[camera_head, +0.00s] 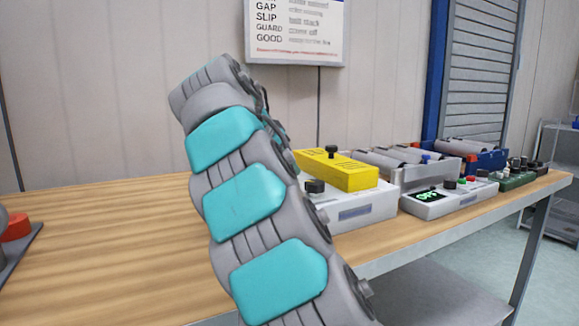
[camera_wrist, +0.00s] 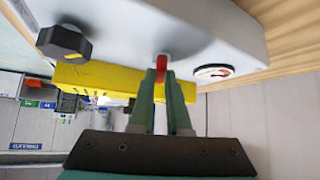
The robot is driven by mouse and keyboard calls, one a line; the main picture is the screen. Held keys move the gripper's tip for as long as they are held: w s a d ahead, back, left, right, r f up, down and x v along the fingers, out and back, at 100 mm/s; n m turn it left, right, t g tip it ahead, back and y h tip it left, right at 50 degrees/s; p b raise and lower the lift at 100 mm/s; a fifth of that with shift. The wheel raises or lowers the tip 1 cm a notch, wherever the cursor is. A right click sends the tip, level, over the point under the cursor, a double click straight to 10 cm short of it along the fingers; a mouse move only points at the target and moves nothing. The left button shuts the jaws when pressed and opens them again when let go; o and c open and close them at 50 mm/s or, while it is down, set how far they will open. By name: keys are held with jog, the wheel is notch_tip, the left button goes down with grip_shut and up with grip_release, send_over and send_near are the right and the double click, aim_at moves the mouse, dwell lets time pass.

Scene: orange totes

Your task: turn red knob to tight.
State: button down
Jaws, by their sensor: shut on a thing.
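The red knob (camera_wrist: 161,66) shows in the wrist view as a small red piece on the white housing (camera_wrist: 150,22). My gripper (camera_wrist: 161,76) has its green fingers closed around the knob, one on each side, and they cover part of it. A round dial (camera_wrist: 213,71) with a red and green mark is on the housing to the right of the knob. A black knob (camera_wrist: 64,42) with a yellow mark is to the left. In the head view my teal and grey arm hides the gripper and the red knob.
A yellow box (camera_head: 338,170) sits on a white unit (camera_head: 352,212) on the wooden bench (camera_head: 110,235). A grey unit (camera_head: 430,206) with a green "OFF" display stands to its right. A red round piece (camera_head: 15,228) is at the far left. The bench's left middle is clear.

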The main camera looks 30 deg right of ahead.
jog(key=shift+w+a+f+m+g, duration=0.1)
jog(key=shift+w+f+m+g, duration=0.05)
jog(key=shift+m+g, duration=0.4)
jog(key=shift+m+g+h, duration=0.25)
jog(key=shift+m+h, duration=0.05)
jog(key=shift+m, duration=0.15)
jog(key=c, duration=0.9)
grip_release()
